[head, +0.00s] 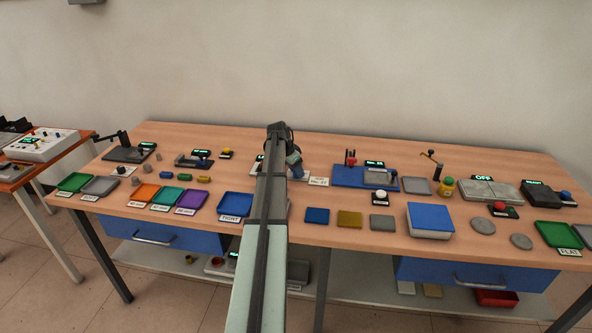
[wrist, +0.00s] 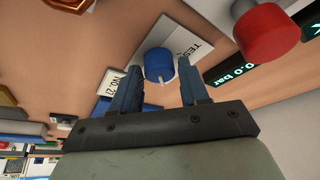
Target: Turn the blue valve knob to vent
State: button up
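The blue valve knob (wrist: 159,64) shows in the wrist view, with a white pointer mark on its lower edge. It sits in front of a white plate with lettering starting "TES". My gripper (wrist: 159,72) is open, its two dark blue fingers on either side of the knob. A narrow gap shows between the knob and the right finger; I cannot tell whether the left finger touches it. In the head view my own arm covers most of the valve station, and the knob cannot be made out there.
A red knob (wrist: 266,33) is close by at the upper right of the wrist view, beside a display (wrist: 236,68) reading 0.0 bar. In the head view, a blue tray (head: 236,205) and a blue base (head: 350,177) flank my arm on the crowded wooden table.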

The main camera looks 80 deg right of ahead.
jog(key=shift+o, duration=1.2)
jog(key=v, duration=1.3)
jog(key=shift+a+r, duration=0.2)
jog(key=shift+r, duration=0.15)
jog(key=shift+w, duration=0.2)
